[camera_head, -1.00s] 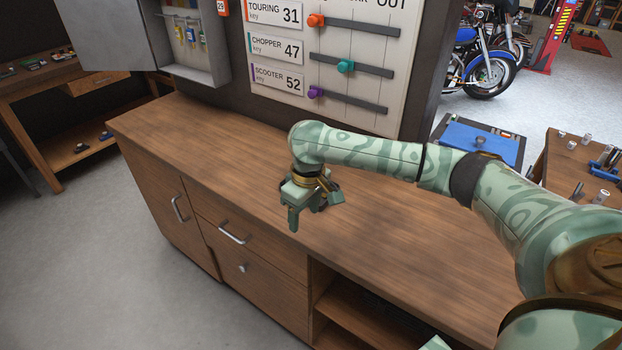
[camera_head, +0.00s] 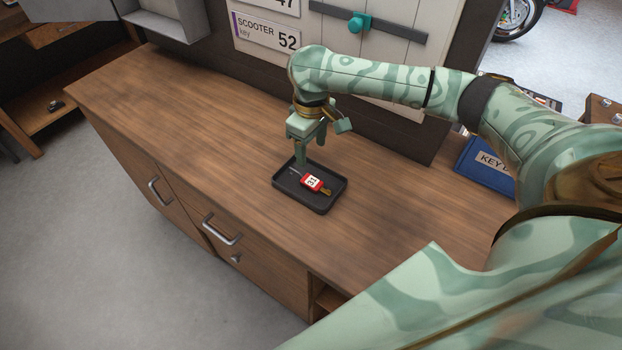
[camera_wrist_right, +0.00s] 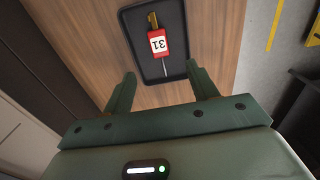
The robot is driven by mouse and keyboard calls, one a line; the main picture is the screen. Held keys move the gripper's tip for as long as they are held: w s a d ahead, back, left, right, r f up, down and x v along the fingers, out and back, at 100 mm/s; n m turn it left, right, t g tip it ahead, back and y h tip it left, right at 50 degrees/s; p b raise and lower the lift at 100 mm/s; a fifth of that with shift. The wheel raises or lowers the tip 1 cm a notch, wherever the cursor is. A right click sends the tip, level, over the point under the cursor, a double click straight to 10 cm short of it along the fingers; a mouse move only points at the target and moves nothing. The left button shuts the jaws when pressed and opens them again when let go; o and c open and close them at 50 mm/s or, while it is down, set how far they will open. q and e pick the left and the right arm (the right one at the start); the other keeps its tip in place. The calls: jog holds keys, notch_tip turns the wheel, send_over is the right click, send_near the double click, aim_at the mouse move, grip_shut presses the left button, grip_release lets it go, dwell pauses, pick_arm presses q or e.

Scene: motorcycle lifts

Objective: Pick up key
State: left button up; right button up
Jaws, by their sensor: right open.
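A key with a red tag numbered 31 (camera_head: 312,182) lies in a small black tray (camera_head: 323,208) on the wooden counter. My right gripper (camera_head: 315,152) is open and empty above the far left side of the tray, apart from the key. In the right wrist view the key (camera_wrist_right: 158,42) lies in the tray (camera_wrist_right: 133,49) beyond the two spread fingertips (camera_wrist_right: 162,85). Its brass end points away from the gripper and its thin metal end points toward it. My left gripper is not in view.
The wooden counter (camera_head: 180,115) is clear left of the tray. An open grey wall cabinet (camera_head: 170,25) hangs at the back left. A blue KEY-marked item (camera_head: 484,165) lies at right.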

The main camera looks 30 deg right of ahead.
jog(key=b, duration=0.2)
send_over(312, 181)
notch_tip(312, 181, down, 6)
jog(key=shift+w+f, duration=0.1)
jog(key=shift+f, duration=0.45)
jog(key=shift+a+f, duration=0.1)
jog(key=shift+f, duration=0.25)
notch_tip(312, 181, down, 4)
jog(key=shift+f+b, duration=0.2)
jog(key=shift+b, duration=1.05)
jog(key=shift+r, duration=0.15)
jog(key=c, duration=1)
